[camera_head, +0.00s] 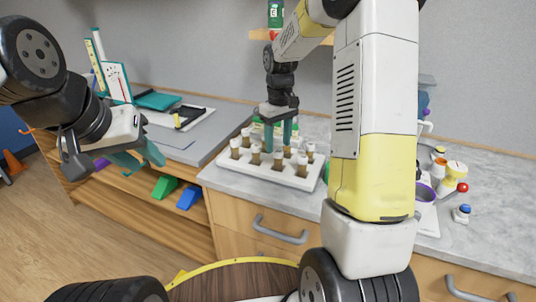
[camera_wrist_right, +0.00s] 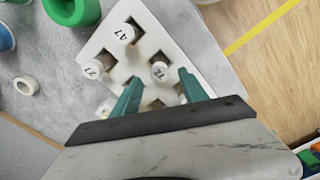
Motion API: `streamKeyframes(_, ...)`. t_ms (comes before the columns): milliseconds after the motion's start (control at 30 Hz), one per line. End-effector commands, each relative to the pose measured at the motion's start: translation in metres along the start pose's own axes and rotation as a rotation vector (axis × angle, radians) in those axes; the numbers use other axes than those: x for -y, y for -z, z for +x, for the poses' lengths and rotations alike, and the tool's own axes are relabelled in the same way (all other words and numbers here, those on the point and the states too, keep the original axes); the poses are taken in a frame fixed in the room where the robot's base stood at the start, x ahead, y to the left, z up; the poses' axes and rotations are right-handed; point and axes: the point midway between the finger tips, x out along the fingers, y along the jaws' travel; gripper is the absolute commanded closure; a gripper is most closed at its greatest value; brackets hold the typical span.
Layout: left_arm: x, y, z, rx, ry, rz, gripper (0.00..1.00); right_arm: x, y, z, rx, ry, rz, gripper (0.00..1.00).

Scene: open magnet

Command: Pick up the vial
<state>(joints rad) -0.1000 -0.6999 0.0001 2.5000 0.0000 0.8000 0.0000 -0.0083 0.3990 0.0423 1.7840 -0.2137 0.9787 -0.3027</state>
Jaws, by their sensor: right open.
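Several vials with white caps and brown contents stand upright in a white rack (camera_head: 258,172) on the grey counter, one of them at the rack's front (camera_head: 277,163). My right gripper (camera_head: 279,138) points down over the rack, open. In the right wrist view, its two teal fingers (camera_wrist_right: 160,84) are spread, and a vial with a numbered cap (camera_wrist_right: 160,70) shows between and beyond them. A vial marked 47 (camera_wrist_right: 125,34) and one marked 21 (camera_wrist_right: 95,69) stand further off. My left gripper (camera_head: 142,160) is open and empty, left of the counter.
A green ring-shaped thing (camera_wrist_right: 72,8) and a small white ring (camera_wrist_right: 27,86) lie beside the rack in the right wrist view. A purple-rimmed cup (camera_head: 425,192) and small bottles stand at right. A grey board (camera_head: 180,138) lies at left. My right arm hides part of the counter.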

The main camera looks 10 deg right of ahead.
Motion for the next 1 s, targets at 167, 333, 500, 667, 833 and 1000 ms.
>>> streamKeyframes(167,0.0,0.0,0.0,0.0,0.0,0.0,0.64,0.0,-0.002,0.024,0.003,0.001,0.0,0.49)
streamKeyframes(333,0.0,0.0,0.0,0.0,0.0,0.0,0.64,0.001,-0.002,0.048,0.001,0.001,0.001,0.49)
streamKeyframes(500,0.0,0.0,0.0,0.0,0.0,0.0,0.64,0.0,-0.002,0.055,-0.002,0.0,0.001,0.49)
streamKeyframes(667,0.0,0.0,0.0,0.0,0.0,0.0,0.64,0.0,-0.002,0.054,-0.002,0.0,0.001,0.51)
streamKeyframes(833,0.0,0.0,0.0,0.0,0.0,0.0,0.64,0.0,-0.002,0.054,-0.002,0.0,0.001,0.84)
streamKeyframes(1000,0.0,0.0,0.0,0.0,0.0,0.0,0.64,0.0,-0.002,0.054,-0.002,0.0,0.001,1.0)
